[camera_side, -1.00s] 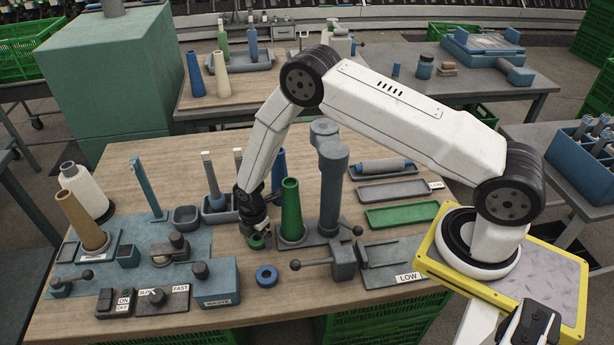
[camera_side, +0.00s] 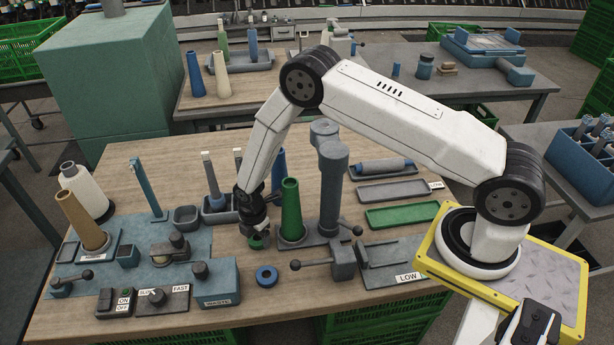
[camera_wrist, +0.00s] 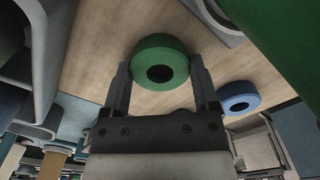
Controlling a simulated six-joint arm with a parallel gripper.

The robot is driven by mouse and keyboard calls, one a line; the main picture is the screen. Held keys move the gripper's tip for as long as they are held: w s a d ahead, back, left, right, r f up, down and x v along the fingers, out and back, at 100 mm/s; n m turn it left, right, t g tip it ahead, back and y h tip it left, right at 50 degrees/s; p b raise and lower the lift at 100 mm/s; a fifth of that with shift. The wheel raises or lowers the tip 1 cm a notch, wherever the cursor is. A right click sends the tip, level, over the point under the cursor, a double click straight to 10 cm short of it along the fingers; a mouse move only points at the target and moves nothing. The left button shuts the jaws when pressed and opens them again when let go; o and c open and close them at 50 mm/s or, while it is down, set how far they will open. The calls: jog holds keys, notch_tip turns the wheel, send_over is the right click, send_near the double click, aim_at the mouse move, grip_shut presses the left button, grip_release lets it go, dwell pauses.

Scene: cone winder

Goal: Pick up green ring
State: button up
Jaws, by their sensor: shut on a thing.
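The green ring (camera_wrist: 160,48) shows between the two fingers of my gripper (camera_wrist: 160,75) in the wrist view, with a finger against each side. In the side view the green ring (camera_side: 257,242) is partly hidden under my gripper (camera_side: 255,232), low over the wooden table. I cannot tell whether it still touches the table. My gripper is shut on the ring.
A tall green cone (camera_side: 291,208) stands close to the right of my gripper. A blue ring (camera_side: 267,276) lies on the table in front. A blue machine box (camera_side: 217,283) is at the front left. A grey column (camera_side: 333,185) stands behind right.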

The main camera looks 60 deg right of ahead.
jog(key=shift+r, duration=0.1)
notch_tip(320, 180, up, 10)
dwell(0.8)
dwell(0.6)
notch_tip(320, 180, up, 20)
send_over(257, 238)
jog(key=s+d, duration=0.7)
jog(key=shift+w+d+f, duration=0.1)
jog(key=shift+w+f, duration=0.1)
jog(key=shift+f, duration=0.95)
jog(key=shift+w+f, duration=0.15)
jog(key=shift+f, duration=1)
jog(key=shift+f, duration=0.15)
jog(key=shift+f, duration=1.7)
